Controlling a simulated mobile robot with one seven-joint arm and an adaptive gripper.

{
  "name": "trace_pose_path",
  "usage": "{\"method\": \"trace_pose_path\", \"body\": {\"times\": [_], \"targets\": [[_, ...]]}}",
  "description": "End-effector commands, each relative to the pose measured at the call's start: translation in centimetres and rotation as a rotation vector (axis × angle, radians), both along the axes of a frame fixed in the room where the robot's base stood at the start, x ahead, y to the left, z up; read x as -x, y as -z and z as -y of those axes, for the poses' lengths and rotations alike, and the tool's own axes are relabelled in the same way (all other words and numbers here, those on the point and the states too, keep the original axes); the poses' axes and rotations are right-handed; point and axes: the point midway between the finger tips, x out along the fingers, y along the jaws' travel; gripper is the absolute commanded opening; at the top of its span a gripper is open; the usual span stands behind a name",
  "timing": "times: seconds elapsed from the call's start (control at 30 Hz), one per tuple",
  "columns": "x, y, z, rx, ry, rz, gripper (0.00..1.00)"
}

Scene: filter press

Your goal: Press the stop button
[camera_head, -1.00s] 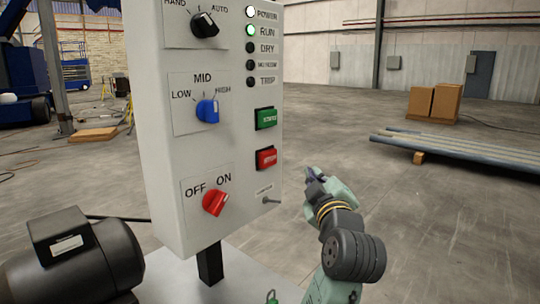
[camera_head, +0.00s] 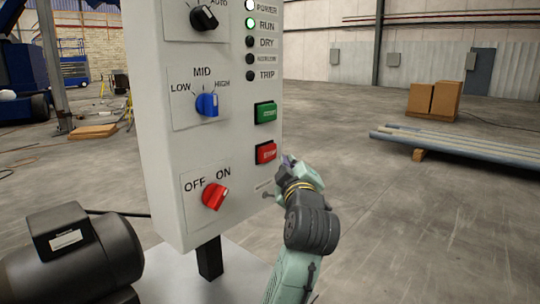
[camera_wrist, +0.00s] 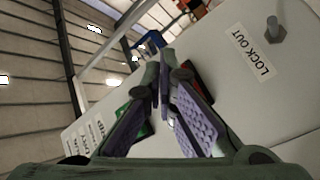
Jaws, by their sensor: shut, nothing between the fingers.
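The red stop button (camera_head: 266,153) sits low on the right side of the grey control panel (camera_head: 165,130), below the green start button (camera_head: 265,112). In the head view the stop button looks brighter red than before. My gripper (camera_head: 287,160) is shut and empty, its tips close to the stop button's right lower side. I cannot tell whether they touch it. In the wrist view my fingers (camera_wrist: 163,92) partly hide a red button (camera_wrist: 201,82), and the green button (camera_wrist: 137,135) shows behind them.
A red OFF/ON knob (camera_head: 214,196) and a blue speed knob (camera_head: 207,104) are on the panel's left. The RUN lamp (camera_head: 250,23) is lit green. A lock-out pin (camera_wrist: 275,30) sticks out near the gripper. A black motor (camera_head: 70,250) stands at lower left.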

Motion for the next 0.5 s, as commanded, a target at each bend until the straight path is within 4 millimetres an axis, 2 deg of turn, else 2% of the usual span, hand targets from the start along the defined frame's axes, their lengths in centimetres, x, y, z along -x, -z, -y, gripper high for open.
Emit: {"method": "trace_pose_path", "body": {"times": [0.2, 0.5], "targets": [[-0.9, 0.0, -1.2, 0.001, 0.002, -0.001, 0.0], [-1.1, 0.0, -1.5, 0.0, 0.001, 0.0, 0.0]]}}
